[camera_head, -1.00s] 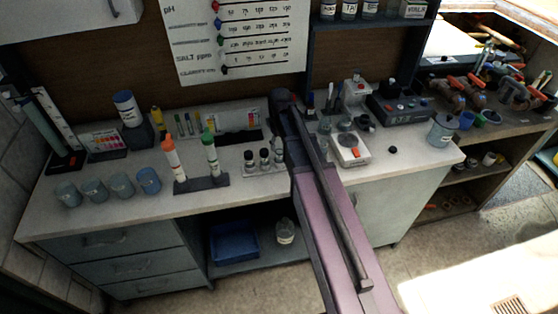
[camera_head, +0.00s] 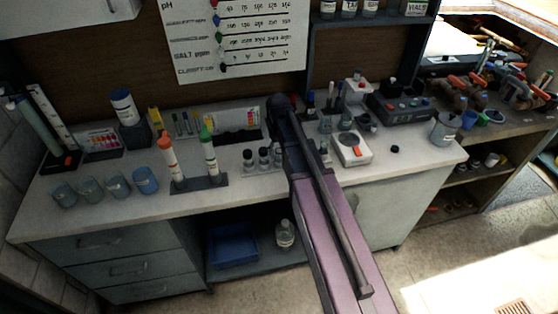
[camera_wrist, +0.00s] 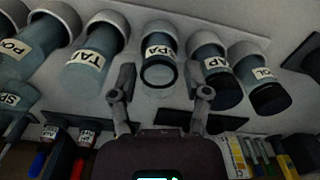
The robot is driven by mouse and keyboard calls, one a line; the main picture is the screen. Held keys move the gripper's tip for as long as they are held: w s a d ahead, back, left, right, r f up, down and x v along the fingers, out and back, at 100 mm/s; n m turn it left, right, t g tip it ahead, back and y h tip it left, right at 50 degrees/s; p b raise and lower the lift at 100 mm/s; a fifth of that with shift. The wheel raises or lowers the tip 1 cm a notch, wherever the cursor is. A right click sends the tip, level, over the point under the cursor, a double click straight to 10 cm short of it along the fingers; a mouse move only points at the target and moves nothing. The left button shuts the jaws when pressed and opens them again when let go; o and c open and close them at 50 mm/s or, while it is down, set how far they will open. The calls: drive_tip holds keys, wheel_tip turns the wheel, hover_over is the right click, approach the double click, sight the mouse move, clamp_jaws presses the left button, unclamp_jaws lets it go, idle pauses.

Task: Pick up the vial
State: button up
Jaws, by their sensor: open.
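In the wrist view several labelled glass vials stand in a row in a white rack (camera_wrist: 285,45). The middle vial (camera_wrist: 160,50) has a light label and a dark ring at its near end. It lies ahead of my gripper (camera_wrist: 163,84), between the lines of its two open fingers, with nothing held. The two vials on the right (camera_wrist: 208,68) have dark ends. In the head view dark-capped vials (camera_head: 263,158) show left of my arm, in a rack on the bench; my arm hides the rest, and the fingers are not visible there. Which vial is meant cannot be told.
Two tubes with orange and green caps (camera_head: 209,152) stand in a dark holder left of the vials. Several grey-blue cups (camera_head: 118,184) are at the bench's left front. A white scale (camera_head: 351,149) stands right of my arm. Free bench top lies front left.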

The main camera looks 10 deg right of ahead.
drive_tip(key=shift+f+b, duration=0.75)
drive_tip(key=shift+f, duration=0.25)
drive_tip(key=c, duration=0.8)
